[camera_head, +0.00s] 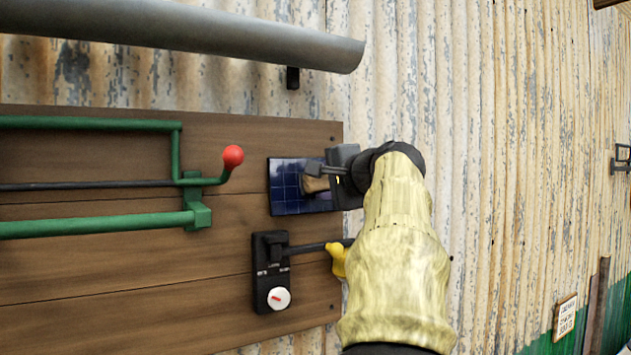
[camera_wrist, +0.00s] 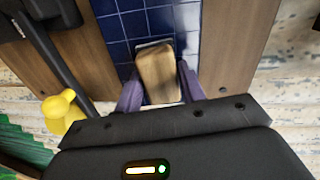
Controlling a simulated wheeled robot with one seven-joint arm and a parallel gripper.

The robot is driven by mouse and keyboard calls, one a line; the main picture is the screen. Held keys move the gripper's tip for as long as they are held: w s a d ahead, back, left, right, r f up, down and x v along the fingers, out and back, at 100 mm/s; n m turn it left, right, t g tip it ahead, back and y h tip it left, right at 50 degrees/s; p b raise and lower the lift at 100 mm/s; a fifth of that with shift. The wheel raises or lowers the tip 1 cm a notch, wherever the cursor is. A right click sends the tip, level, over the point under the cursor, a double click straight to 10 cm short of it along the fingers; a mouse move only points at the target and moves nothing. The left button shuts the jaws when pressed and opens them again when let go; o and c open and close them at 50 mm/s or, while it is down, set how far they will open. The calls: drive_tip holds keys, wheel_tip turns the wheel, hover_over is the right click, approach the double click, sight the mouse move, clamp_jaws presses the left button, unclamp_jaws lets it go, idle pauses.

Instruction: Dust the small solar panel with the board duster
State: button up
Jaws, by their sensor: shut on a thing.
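The small solar panel (camera_head: 287,188) is a dark blue gridded rectangle mounted on the wooden board. Its blue cells (camera_wrist: 150,22) fill the top middle of the wrist view. The board duster (camera_wrist: 156,72) has a wooden back and lies between my fingers; it also shows in the head view (camera_head: 316,184). My gripper (camera_head: 318,171) is shut on the duster, in front of the right part of the panel. In the wrist view my gripper (camera_wrist: 158,85) holds it at both sides. The duster's far end overlaps the panel; whether it touches is unclear. Its underside is hidden.
Green rails with a red ball (camera_head: 233,156) stand left. A grey pipe (camera_head: 200,32) runs above. Corrugated wall lies right.

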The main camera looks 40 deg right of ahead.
sight(310, 182)
drive_tip(key=shift+d, duration=0.3)
drive_tip(key=d, duration=0.1)
drive_tip(key=s+d+p, duration=0.1)
drive_tip(key=d, duration=0.1)
drive_tip(key=shift+d, duration=0.3)
drive_tip(key=shift+w+a, duration=0.1)
drive_tip(key=shift+a, duration=0.05)
idle(0.6)
drive_tip(key=shift+w+a+b, duration=0.2)
drive_tip(key=shift+a+b, duration=0.1)
drive_tip(key=shift+a, duration=0.55)
drive_tip(key=shift+w+a+b, duration=0.15)
drive_tip(key=shift+a+b, duration=0.1)
drive_tip(key=shift+a, duration=0.6)
drive_tip(key=shift+w+a+b, duration=0.15)
drive_tip(key=shift+w+a, duration=0.1)
drive_tip(key=shift+a, duration=0.65)
drive_tip(key=shift+w+a+b, duration=0.15)
drive_tip(key=shift+w+a, duration=0.05)
drive_tip(key=shift+a, duration=0.65)
